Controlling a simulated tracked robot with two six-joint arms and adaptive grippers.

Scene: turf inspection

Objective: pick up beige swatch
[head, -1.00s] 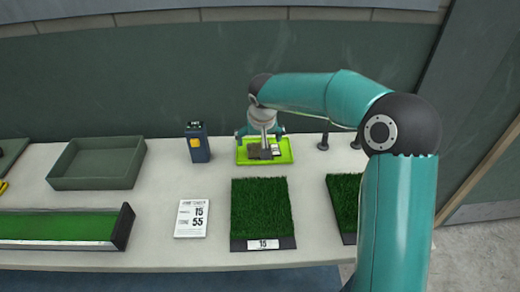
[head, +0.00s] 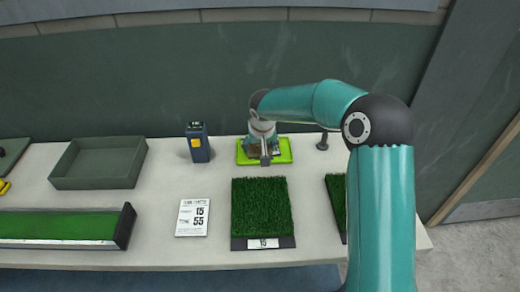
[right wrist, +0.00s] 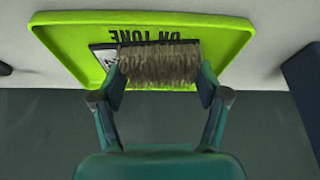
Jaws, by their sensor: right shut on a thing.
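The beige swatch (right wrist: 160,65) shows in the right wrist view as a brownish, tufted block. My right gripper (right wrist: 161,88) is shut on it, one finger at each end. Behind the swatch is the lime-green tray (right wrist: 215,25), with dark lettering partly covered by the swatch. In the head view my right gripper (head: 264,150) is over the green tray (head: 285,155) at the back of the table, and the swatch is mostly hidden there. I cannot tell whether the swatch touches the tray. My left gripper is not in view.
A turf sample (head: 262,205) labelled 15 lies in front of the tray, with another turf piece (head: 336,195) to its right. A blue device (head: 198,143), a white card (head: 192,217) and an empty dark green bin (head: 100,165) stand to the left.

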